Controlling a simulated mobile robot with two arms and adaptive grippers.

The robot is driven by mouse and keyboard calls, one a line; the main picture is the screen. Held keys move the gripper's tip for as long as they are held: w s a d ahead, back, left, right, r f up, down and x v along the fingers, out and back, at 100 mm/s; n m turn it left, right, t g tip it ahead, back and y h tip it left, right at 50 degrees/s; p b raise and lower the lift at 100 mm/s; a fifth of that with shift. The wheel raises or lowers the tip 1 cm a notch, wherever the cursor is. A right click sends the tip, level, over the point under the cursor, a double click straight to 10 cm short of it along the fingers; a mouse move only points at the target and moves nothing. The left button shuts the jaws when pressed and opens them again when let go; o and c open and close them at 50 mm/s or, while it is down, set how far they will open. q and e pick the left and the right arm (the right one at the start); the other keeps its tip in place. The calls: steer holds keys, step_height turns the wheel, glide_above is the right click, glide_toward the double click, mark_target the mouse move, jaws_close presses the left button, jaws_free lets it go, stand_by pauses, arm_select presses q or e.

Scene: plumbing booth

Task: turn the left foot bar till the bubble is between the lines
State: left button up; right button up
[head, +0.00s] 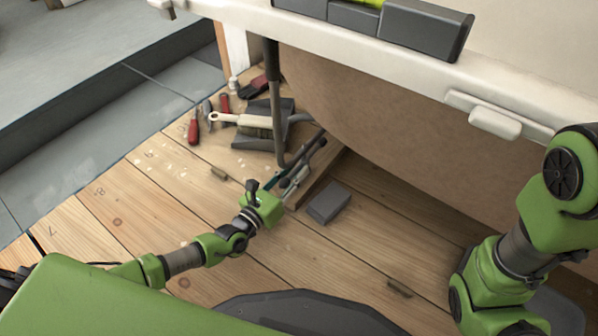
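The spirit level (425,28) is a dark grey body on the white rim at the top of the head view. Its yellow-green vial (366,2) is cut by the frame edge, so the bubble cannot be read. A dark leg (271,95) runs down from the rim to the floor. At its lower end a dark bar, seemingly the left foot bar (312,151), lies slantwise. My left gripper (290,179) is at the bar's near end; contact and finger opening are too small to tell. My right arm shows at the right, its gripper out of view.
A wooden board (322,174) stands beside the bar, with a grey block (328,203) to its right. The white rim (350,62) overhangs the floor. Planks at left are mostly clear.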

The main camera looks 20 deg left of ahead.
mark_target(304, 162)
arm_select(q)
steer(key=shift+x, duration=1.15)
